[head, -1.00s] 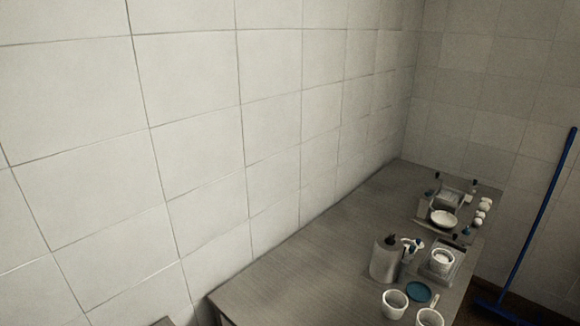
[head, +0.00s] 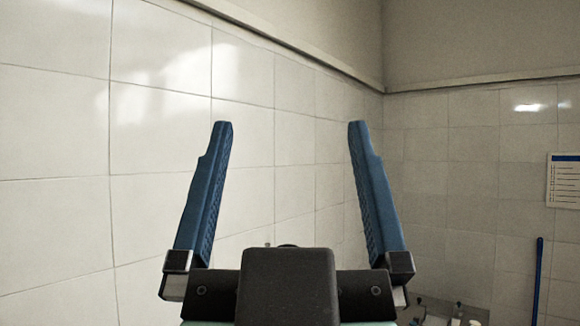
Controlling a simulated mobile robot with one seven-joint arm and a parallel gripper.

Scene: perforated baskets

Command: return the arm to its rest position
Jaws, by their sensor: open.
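My gripper (head: 290,130) stands upright in the middle of the head view, with its two blue fingers pointing up and spread wide apart. Nothing is between the fingers. Its dark body (head: 290,288) fills the bottom centre of the picture. The rest of my arm is out of view below. Behind the fingers is only the tiled wall; they touch nothing that I can see.
A white tiled wall (head: 160,150) runs along the left and meets another at the right corner. A blue pole (head: 538,280) leans at the far right, below a posted sheet (head: 563,181). A few small items show at the bottom right, mostly cut off or hidden.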

